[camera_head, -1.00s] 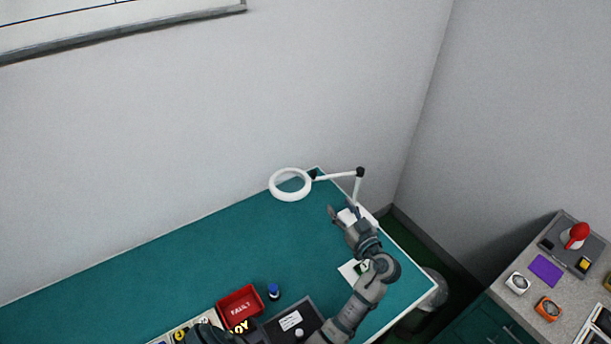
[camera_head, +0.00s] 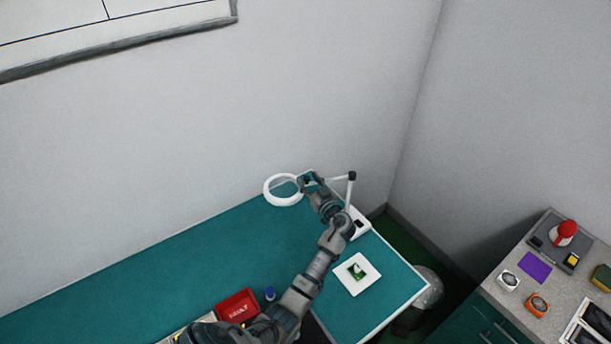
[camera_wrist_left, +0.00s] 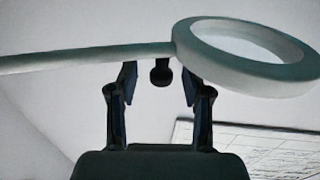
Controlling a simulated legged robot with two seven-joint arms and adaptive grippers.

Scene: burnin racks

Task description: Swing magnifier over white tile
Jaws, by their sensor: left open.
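The magnifier is a white ring (camera_head: 283,190) on a thin white arm, over the far edge of the green table. Its upright post (camera_head: 350,188) rises from a white base (camera_head: 359,224). My left gripper (camera_head: 309,180) is open, at the magnifier's arm just right of the ring. In the left wrist view, the ring (camera_wrist_left: 245,68) is at upper right. A dark knob (camera_wrist_left: 161,73) shows between the open fingers, and the white arm crosses just beyond the fingertips. The white tile (camera_head: 355,287) lies on the table right of my forearm, with a small green board on it. My right gripper is not in view.
A red bin (camera_head: 238,306) and a blue-capped bottle (camera_head: 270,294) stand at the table's front, left of my arm. A grey side bench (camera_head: 517,285) with several items is at right. The table's left part (camera_head: 150,270) is clear.

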